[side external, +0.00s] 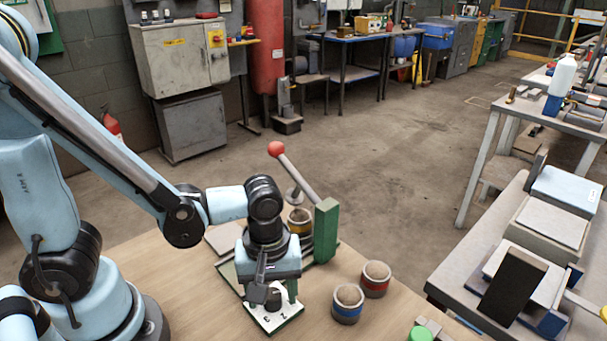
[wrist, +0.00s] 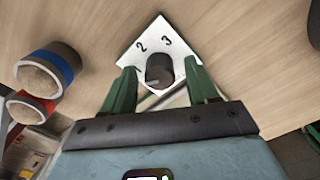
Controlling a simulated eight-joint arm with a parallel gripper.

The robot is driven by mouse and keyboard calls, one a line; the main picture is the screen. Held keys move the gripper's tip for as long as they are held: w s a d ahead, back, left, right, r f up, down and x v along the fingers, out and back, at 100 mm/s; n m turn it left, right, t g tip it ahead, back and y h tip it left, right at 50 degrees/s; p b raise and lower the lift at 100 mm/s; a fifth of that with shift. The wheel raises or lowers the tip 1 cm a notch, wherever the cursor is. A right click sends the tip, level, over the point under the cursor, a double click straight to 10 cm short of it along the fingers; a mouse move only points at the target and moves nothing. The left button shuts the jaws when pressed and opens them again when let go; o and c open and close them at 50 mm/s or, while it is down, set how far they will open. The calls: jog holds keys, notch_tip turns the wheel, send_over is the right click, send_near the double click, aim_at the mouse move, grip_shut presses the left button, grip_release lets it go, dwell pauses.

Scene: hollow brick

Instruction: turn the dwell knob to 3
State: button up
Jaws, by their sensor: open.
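The dwell knob (wrist: 159,69) is a dark round knob on a white plate (wrist: 140,46) marked 2 and 3 along its far edges in the wrist view. My gripper (wrist: 161,78) is open, with one green finger on each side of the knob and gaps showing between. In the side external view my gripper (side external: 275,290) points down over the white plate (side external: 283,319) at the front of the green fixture, and the knob (side external: 273,299) shows partly between the fingers. I cannot tell which number the knob points to.
A lever with a red ball (side external: 276,148) and a green post (side external: 326,230) stand just behind my gripper. A blue-banded cup (side external: 347,312) and a red-banded cup (side external: 375,287) stand to the right. A green-topped item (side external: 421,332) lies at the front edge.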

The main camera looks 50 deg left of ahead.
jog(key=c, duration=1)
jog(key=shift+c, duration=0.2)
jog(key=m, duration=1.1)
jog(key=shift+d+m, duration=0.1)
jog(key=shift+m, duration=0.3)
jog(key=m, duration=1.2)
jog(key=shift+d, duration=0.1)
